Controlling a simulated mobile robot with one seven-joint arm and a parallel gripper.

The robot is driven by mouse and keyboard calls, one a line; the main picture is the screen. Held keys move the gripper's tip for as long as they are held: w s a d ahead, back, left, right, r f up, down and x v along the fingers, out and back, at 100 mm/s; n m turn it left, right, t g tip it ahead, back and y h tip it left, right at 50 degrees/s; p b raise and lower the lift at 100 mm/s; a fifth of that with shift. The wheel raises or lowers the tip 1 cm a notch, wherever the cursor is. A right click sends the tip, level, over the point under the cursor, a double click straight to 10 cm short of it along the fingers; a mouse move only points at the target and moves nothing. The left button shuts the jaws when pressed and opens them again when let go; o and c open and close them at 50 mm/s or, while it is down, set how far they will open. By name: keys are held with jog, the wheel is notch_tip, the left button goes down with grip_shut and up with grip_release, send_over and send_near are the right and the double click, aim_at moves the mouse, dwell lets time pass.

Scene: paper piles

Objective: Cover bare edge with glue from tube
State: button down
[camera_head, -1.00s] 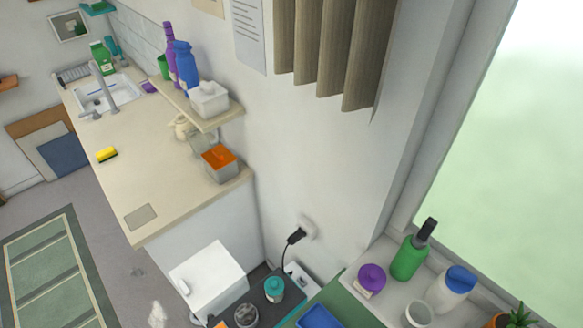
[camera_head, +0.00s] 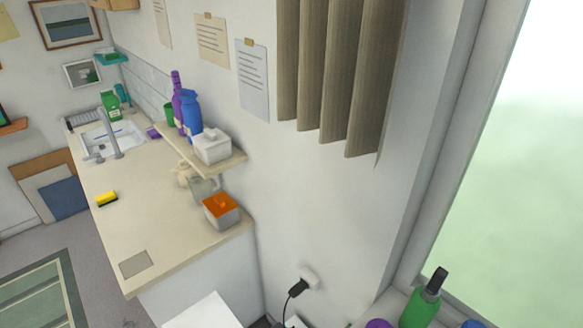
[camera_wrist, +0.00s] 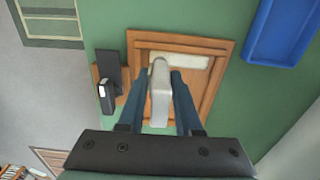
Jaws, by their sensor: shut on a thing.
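In the wrist view my gripper (camera_wrist: 162,80) is shut on a pale grey tube (camera_wrist: 160,105), which sits between the two dark blue fingers. The tube's narrower end points up the picture, over a brown wooden frame or tray (camera_wrist: 222,46). A cream strip (camera_wrist: 190,61) lies inside the frame near its far side, and the tube's tip overlaps its left end. I cannot tell whether the tip touches it. Which edge is bare is not clear, and I see no distinct glue. The head view does not show my gripper, the tube or the frame.
The frame lies on a green surface (camera_wrist: 240,95). A blue tray (camera_wrist: 280,30) is at upper right, and a black and white object (camera_wrist: 108,85) stands close at left. In the head view, a counter (camera_head: 160,225) and a window sill with a green bottle (camera_head: 420,308) show.

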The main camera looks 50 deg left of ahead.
jog(key=shift+f+b, duration=0.65)
jog(key=shift+f, duration=0.1)
dwell(1.8)
dwell(0.4)
jog(key=shift+s, duration=0.6)
jog(key=shift+w, duration=1.15)
jog(key=shift+s+p, duration=0.3)
jog(key=shift+s, duration=0.9)
jog(key=shift+w+b, duration=0.5)
jog(key=shift+w, duration=0.7)
jog(key=shift+s+r+p, duration=0.1)
jog(key=shift+s+p, duration=0.4)
jog(key=shift+s, duration=0.65)
jog(key=shift+w, duration=0.65)
